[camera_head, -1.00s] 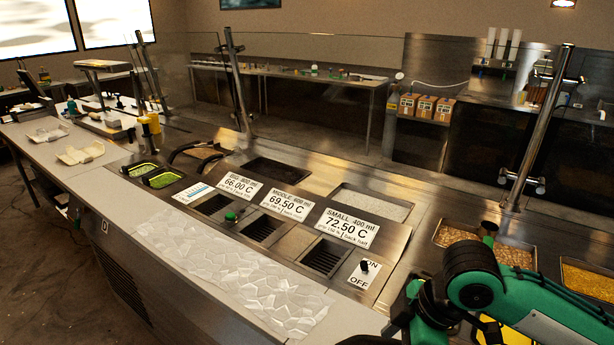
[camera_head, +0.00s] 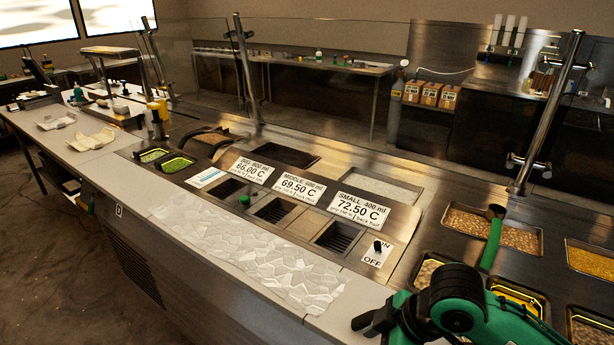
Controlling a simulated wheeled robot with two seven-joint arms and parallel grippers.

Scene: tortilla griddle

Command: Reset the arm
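My green and black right arm shows at the lower right of the head view, over the front counter edge and the food pans. Its gripper fingers cannot be made out clearly; a dark end part (camera_head: 372,320) points left at the counter edge. My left arm and gripper are not in view. A green-handled scoop (camera_head: 491,243) rests in a food pan just behind my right arm, apart from the dark end part.
The steel counter holds temperature signs (camera_head: 359,208), black slotted wells (camera_head: 341,236) and an ON/OFF switch (camera_head: 377,247). Upright metal posts (camera_head: 548,115) stand behind the counter. Open floor (camera_head: 60,270) lies at left.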

